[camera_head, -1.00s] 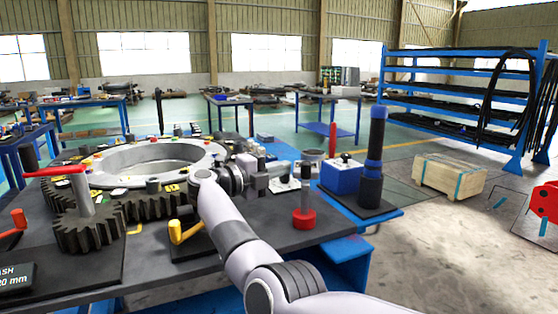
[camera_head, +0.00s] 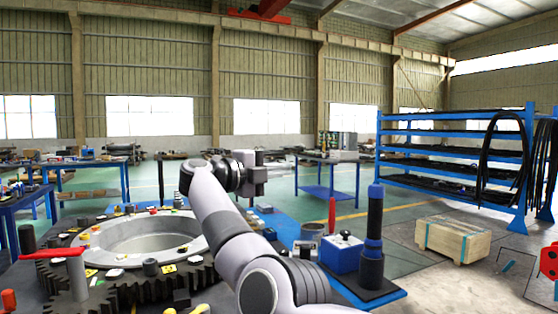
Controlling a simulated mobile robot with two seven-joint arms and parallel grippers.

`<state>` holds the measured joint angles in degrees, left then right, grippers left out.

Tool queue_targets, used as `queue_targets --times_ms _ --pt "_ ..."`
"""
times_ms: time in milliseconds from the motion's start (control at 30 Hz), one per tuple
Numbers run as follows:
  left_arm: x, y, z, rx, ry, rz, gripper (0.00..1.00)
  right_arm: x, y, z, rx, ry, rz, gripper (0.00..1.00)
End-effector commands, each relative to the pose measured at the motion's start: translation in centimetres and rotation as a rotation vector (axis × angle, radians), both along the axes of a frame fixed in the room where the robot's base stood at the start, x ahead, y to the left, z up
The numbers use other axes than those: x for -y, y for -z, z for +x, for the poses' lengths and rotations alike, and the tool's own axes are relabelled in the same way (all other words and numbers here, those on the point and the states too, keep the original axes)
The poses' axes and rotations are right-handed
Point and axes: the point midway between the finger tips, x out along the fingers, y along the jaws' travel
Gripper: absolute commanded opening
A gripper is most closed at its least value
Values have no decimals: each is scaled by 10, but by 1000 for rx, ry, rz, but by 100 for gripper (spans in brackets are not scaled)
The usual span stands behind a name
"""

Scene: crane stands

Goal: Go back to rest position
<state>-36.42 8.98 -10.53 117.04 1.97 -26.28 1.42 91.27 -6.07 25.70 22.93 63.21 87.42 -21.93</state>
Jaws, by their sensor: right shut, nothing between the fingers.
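My right arm comes in from the bottom right and reaches up over the workbench. Its gripper (camera_head: 284,170) is raised above the bench top, with the fingers pointing right; it is shut and holds nothing. It touches nothing that I can see. My left arm and gripper are out of view. My right forearm hides part of the bench middle.
On the bench are a large grey ring (camera_head: 140,240), dark gears (camera_head: 70,280) with a red-handled post, a blue box (camera_head: 340,254) and a dark blue-banded post (camera_head: 373,240). A wooden crate (camera_head: 453,239) and blue rack (camera_head: 450,160) stand at right.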

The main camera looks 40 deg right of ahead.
Motion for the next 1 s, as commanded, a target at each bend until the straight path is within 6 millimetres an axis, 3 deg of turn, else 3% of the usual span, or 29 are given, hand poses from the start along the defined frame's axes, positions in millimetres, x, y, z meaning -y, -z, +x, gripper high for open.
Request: queue_targets --times_ms 133,767,867,1000 --pt "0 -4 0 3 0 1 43 0 -10 0 0 0 0 0" --pt "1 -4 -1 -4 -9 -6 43 0 -12 0 1 -1 1 0" --pt "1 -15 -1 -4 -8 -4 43 0 -24 0 1 -1 1 0" --pt "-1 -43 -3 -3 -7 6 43 0 -59 0 1 -1 0 0"
